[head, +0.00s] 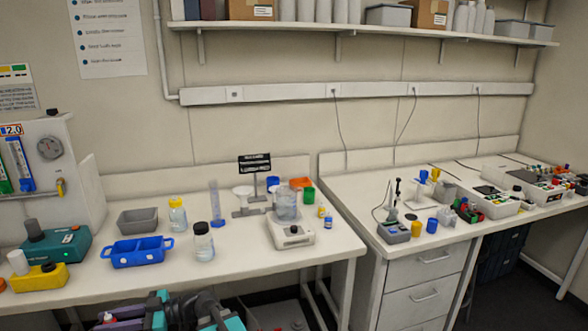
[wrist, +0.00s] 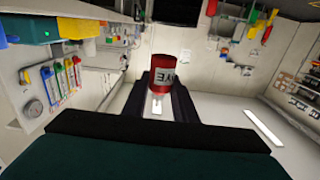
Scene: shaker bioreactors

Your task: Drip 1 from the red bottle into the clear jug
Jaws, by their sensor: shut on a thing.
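The red bottle (wrist: 172,76) is in the wrist view, with a dark-lettered pale label and a narrower pale end towards the camera. My gripper (wrist: 168,95) is shut on it, one dark finger on each side. The clear jug (head: 288,208) appears to be the see-through vessel with some liquid, standing on a white benchtop device in the head view. My arm shows at the bottom edge of the head view, low in front of the bench and left of the jug.
The white device (head: 291,234) is near the bench's right end. To its left stand a clear jar with a black lid (head: 204,242), a graduated cylinder (head: 216,205), a yellow-capped bottle (head: 178,215) and a blue tray (head: 137,252). The front bench strip between jar and device is clear.

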